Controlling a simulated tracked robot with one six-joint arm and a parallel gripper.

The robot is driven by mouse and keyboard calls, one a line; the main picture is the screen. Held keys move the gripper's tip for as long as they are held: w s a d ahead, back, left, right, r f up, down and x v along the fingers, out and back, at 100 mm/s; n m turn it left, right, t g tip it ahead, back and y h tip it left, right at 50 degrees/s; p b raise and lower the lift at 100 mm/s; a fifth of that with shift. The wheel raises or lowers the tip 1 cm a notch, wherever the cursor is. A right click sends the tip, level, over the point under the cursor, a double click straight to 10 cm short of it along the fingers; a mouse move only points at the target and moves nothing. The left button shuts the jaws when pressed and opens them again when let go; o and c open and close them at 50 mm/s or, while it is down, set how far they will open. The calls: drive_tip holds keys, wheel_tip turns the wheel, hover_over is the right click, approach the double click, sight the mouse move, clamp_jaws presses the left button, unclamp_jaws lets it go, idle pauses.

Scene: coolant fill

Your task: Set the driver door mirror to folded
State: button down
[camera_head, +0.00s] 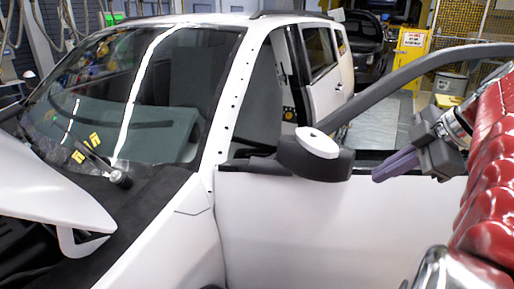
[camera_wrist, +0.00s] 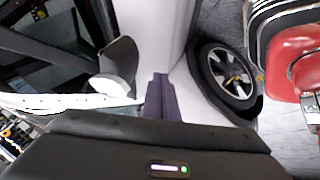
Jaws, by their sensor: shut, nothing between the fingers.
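The driver door mirror (camera_head: 318,158) is a dark housing with a white cap on the white car door (camera_head: 300,235), joined by a dark arm at its left. It also shows in the wrist view (camera_wrist: 118,62), left of my fingers. I cannot tell for sure how far it is turned on its mount. My gripper (camera_head: 380,176) has purple fingers, shut and empty, pointing left toward the mirror with a gap between them in the head view. In the wrist view my fingers (camera_wrist: 160,84) are together, apart from the mirror, with the white door behind.
The door seems to stand open, its dark window frame (camera_head: 430,64) curving up behind my arm. The windshield (camera_head: 125,95) and raised white hood (camera_head: 50,190) are at left. A front wheel (camera_wrist: 230,75) shows in the wrist view. A yellow cabinet (camera_head: 409,55) stands behind.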

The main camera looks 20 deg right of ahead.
drive_tip(key=w+f, duration=0.6)
drive_tip(key=w, duration=0.2)
drive_tip(key=shift+w+d+f, duration=0.15)
drive_tip(key=shift+d, duration=0.05)
idle(0.4)
